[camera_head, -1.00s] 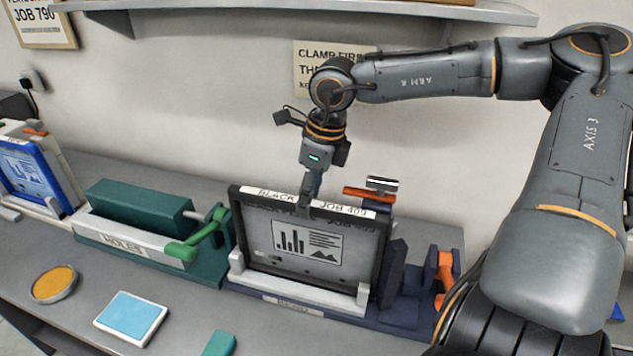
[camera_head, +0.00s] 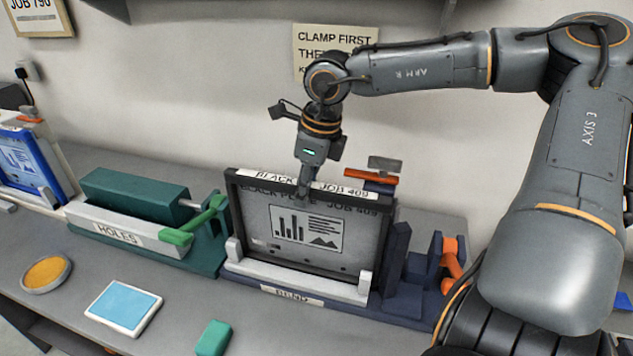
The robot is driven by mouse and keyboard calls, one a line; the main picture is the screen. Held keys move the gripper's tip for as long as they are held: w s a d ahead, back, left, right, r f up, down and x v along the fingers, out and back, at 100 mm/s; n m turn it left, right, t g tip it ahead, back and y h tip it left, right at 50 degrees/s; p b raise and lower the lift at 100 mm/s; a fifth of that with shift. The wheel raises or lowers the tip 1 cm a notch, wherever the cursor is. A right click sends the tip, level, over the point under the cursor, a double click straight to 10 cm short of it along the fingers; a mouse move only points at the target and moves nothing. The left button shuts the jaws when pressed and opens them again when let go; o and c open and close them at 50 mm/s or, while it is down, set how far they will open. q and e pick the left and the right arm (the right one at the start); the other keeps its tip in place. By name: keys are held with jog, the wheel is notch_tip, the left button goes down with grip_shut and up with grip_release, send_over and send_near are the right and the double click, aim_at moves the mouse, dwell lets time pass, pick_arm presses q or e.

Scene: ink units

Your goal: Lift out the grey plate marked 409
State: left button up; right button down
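The grey plate marked JOB 409 (camera_head: 340,254) stands upright in a dark frame, with a bar chart and text on its face and a white label strip along its top edge. It sits in the dark blue holder labelled BEND (camera_head: 400,306), behind a light grey front rail. My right gripper (camera_head: 305,190) points down at the middle of the plate's top edge, a finger in front of it. The far finger is hidden, so I cannot tell whether it is shut on the plate. My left gripper is not in view.
Orange levers (camera_head: 452,258) are on the holder's right and behind the plate (camera_head: 370,177). A green HOLES unit (camera_head: 135,195) stands left, a blue-framed plate (camera_head: 62,165) beyond it. A yellow disc (camera_head: 46,272), blue pad (camera_head: 123,308) and green block (camera_head: 213,338) lie in front.

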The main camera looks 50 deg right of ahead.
jog(key=shift+r+p, duration=3.05)
jog(key=shift+r, duration=2.5)
